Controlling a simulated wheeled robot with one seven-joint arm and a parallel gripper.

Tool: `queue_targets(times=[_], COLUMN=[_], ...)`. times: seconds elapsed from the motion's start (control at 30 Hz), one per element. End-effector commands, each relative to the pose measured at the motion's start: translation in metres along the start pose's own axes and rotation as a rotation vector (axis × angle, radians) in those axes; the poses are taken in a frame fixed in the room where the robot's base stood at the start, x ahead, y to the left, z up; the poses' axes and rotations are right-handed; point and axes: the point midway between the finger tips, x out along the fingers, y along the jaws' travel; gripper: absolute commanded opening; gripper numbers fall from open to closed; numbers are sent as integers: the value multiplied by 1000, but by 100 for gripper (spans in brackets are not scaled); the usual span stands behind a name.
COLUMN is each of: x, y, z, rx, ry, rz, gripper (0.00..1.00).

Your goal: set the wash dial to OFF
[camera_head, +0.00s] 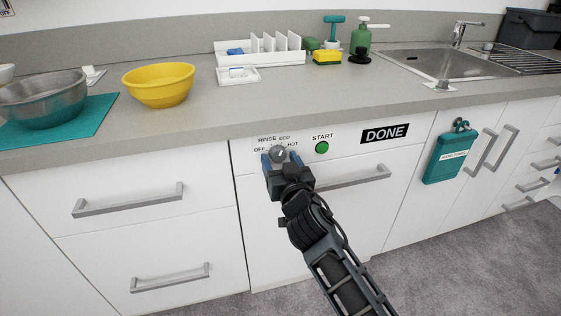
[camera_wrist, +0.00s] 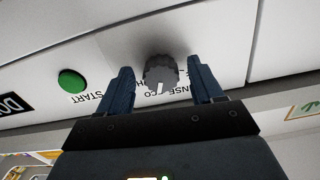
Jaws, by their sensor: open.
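The wash dial (camera_head: 278,153) is a round grey knob on the white panel below the counter, with OFF, RINSE, ECO and HOT printed around it. In the upside-down wrist view, the dial (camera_wrist: 163,72) shows a white pointer mark on the side of the RINSE and ECO labels. I cannot tell exactly which label it points to. My gripper (camera_head: 281,160) is in front of the panel with its blue fingers open. In the wrist view, the fingers (camera_wrist: 158,78) stand on either side of the dial, with visible gaps.
A green START button (camera_head: 322,147) and a black DONE sign (camera_head: 384,134) are right of the dial. A drawer handle (camera_head: 352,178) sticks out below right. The counter edge (camera_head: 210,131) overhangs just above. A teal board (camera_head: 450,155) hangs on the cabinet at right.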

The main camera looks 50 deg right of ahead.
Motion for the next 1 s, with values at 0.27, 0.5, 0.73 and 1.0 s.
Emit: queue_targets(times=[0.27, 0.5, 0.73, 1.0], x=[0, 0, 0, 0], y=[0, 0, 0, 0], z=[0, 0, 0, 0], rx=[0, 0, -2, -68], ry=[0, 0, 0, 0], rz=[0, 0, 0, 0], gripper=[45, 22, 10, 10])
